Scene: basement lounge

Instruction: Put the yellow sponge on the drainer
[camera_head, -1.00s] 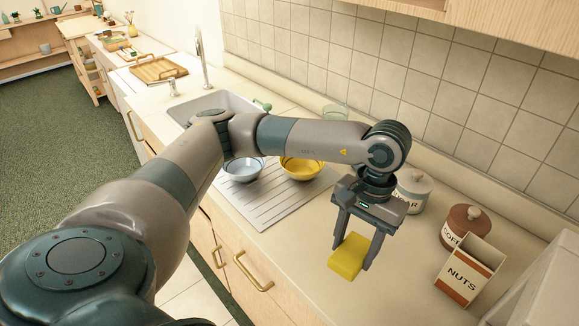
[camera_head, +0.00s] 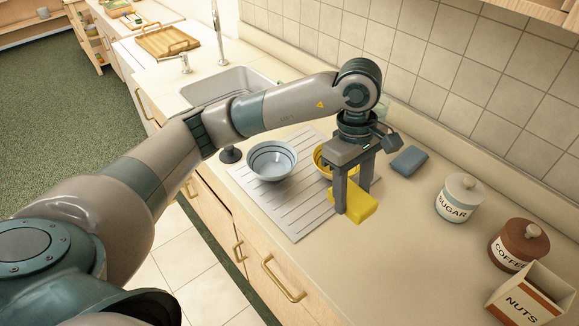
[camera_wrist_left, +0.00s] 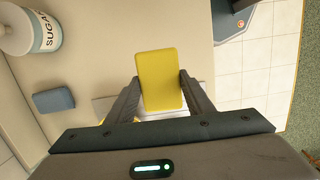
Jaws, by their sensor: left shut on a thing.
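My left gripper (camera_head: 353,199) is shut on the yellow sponge (camera_head: 360,205), with a finger on each side. The sponge also shows between the fingertips in the left wrist view (camera_wrist_left: 161,80). In the head view they are at the right edge of the grooved drainer (camera_head: 298,222); I cannot tell how high the sponge is above it. A blue-grey bowl (camera_head: 271,162) stands on the drainer. A yellow bowl (camera_head: 322,160) stands there too, partly hidden behind the gripper. My right gripper is not in view.
A blue sponge-like block (camera_head: 409,160) lies behind the gripper. The sugar jar (camera_head: 457,204), coffee jar (camera_head: 519,246) and nuts box (camera_head: 528,296) stand at the right. The sink (camera_head: 228,84) is beyond the drainer. The drainer's front part is bare.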

